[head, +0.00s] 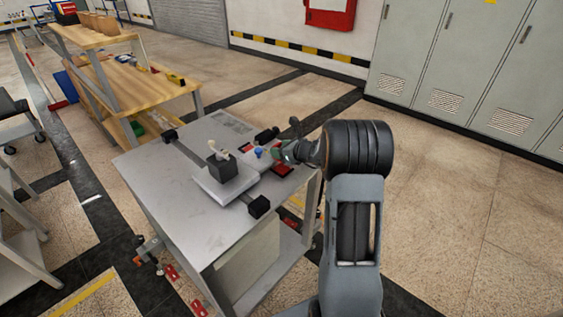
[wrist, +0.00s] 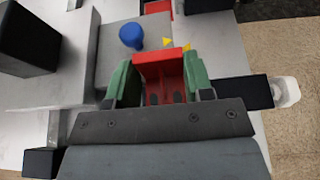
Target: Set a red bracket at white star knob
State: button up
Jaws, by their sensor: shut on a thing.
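My gripper (wrist: 165,82), with green fingers, is shut on a red bracket (wrist: 172,64) in the wrist view. The bracket is just beside a blue knob (wrist: 130,36); I cannot tell whether it touches the surface below. A white knob (wrist: 288,92) shows at the end of a black block to the right of the gripper. In the head view my gripper (head: 284,152) is low over the right side of the table. Another pale knob-like piece (head: 219,150) stands on a black block there. It is too small to tell its shape.
The black block (head: 222,168) stands on a pale plate (head: 212,188) on the grey table (head: 160,180), left of my gripper. A black rail end (head: 259,206) is near the front edge. Another red piece (wrist: 158,6) lies beyond the blue knob. Wooden shelving (head: 130,85) stands behind.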

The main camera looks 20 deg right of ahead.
jog(key=f, duration=0.1)
jog(key=s+f, duration=0.1)
jog(key=f, duration=0.1)
jog(key=shift+a+f, duration=0.1)
jog(key=shift+f, duration=0.5)
jog(key=shift+f, duration=0.1)
jog(key=o, duration=0.8)
jog(key=shift+b, duration=0.3)
